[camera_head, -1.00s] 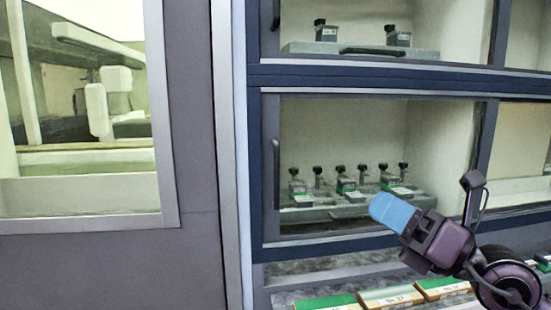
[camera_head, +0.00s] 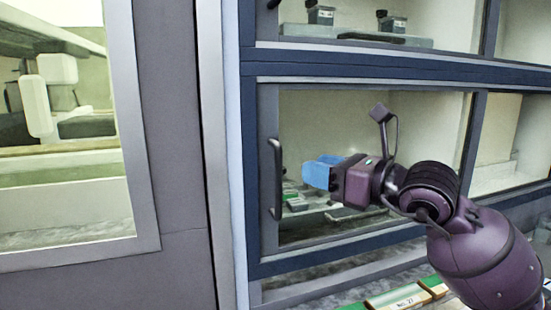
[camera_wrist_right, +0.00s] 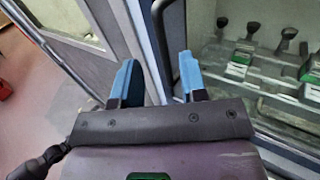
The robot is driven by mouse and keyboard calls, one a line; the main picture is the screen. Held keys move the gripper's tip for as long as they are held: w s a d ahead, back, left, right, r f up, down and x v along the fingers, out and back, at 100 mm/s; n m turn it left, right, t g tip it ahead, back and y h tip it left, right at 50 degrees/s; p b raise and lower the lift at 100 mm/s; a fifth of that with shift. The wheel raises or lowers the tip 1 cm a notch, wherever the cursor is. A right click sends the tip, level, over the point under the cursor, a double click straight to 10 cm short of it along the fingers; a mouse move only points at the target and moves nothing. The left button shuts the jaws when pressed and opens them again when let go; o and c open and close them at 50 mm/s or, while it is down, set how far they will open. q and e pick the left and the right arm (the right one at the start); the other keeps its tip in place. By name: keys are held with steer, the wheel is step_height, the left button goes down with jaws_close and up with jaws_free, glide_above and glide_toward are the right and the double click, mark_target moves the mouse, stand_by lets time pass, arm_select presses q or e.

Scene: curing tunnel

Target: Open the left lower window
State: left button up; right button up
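The left lower window (camera_head: 350,115) is a glass pane in a grey frame and appears closed. Its dark vertical bar handle (camera_head: 276,180) is on its left side; it also shows in the wrist view (camera_wrist_right: 157,35). My right gripper (camera_head: 306,172) has blue fingers and is in front of the pane, a little right of the handle. In the wrist view my right gripper (camera_wrist_right: 159,78) is open, its fingers apart and the handle lined up in the gap between them. In the head view the fingertips look short of the handle. My left gripper is not in view.
Behind the glass, small dark-knobbed bottles with green labels (camera_wrist_right: 240,65) stand on a tray. Labelled boxes (camera_head: 400,298) lie on the ledge below. An upper window (camera_head: 375,15) is above. A grey door with a glass panel (camera_head: 172,120) is at left.

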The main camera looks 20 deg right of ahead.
mark_target(279, 161)
steer(key=p+x, duration=0.1)
steer(key=x, duration=0.8)
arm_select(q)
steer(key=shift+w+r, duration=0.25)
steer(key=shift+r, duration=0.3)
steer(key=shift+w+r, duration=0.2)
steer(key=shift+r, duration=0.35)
arm_select(e)
steer(key=c, duration=0.6)
jaws_close()
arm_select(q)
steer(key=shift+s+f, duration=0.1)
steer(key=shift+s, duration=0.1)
